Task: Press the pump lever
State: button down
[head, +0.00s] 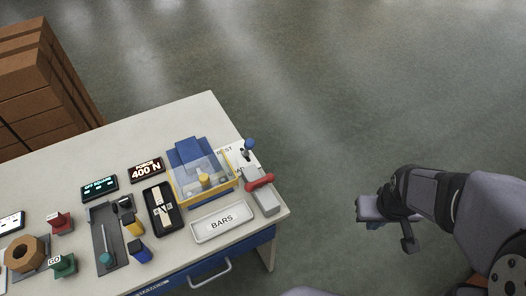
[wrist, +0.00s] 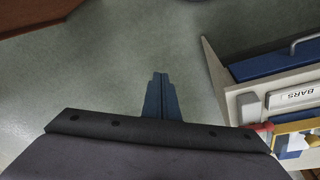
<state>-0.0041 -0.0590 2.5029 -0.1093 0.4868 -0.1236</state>
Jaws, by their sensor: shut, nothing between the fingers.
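A grey unit with a red bar handle (head: 259,181), which looks like the pump lever, stands at the right end of the white bench. The red handle shows partly at the right of the wrist view (wrist: 258,128). My gripper (head: 407,246) hangs over open floor, to the right of the bench and well apart from the handle. In the wrist view its two blue-grey fingers (wrist: 161,80) are together with nothing between them.
A blue-knobbed stick (head: 249,145) and a yellow-framed clear box (head: 203,181) stand beside the lever. A BARS tray (head: 224,222) lies in front. Displays, a black case and stamps fill the bench further left. A brick stack (head: 40,85) stands behind left. Floor between gripper and bench is clear.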

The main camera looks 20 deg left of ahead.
jog(key=w+a+f+n+t+y+b, duration=0.1)
jog(key=w+a+f+n+t+b, duration=0.2)
jog(key=w, duration=0.4)
jog(key=w+a+f+n+t+y+b, duration=0.1)
jog(key=w+f+n+t+b, duration=0.1)
jog(key=w+n+b, duration=0.4)
jog(key=w+a+f+n+t+y+b, duration=0.1)
jog(key=w+a+f+t+b, duration=0.15)
jog(key=w, duration=0.55)
jog(key=w+a+n+t+y+b, duration=0.3)
jog(key=w+a+n+y+b, duration=0.1)
jog(key=a+n+y+b, duration=0.35)
jog(key=n+g+y+b, duration=0.9)
jog(key=n+y+b, duration=0.25)
jog(key=n, duration=0.45)
send_near(247, 146)
jog(key=s+d+f, duration=0.1)
jog(key=d+f, duration=0.3)
jog(key=shift+r+t+y, duration=0.15)
jog(key=shift+t+y, duration=0.1)
jog(key=shift+y, duration=0.05)
jog(key=shift+x, duration=4.95)
jog(key=shift+p, duration=0.4)
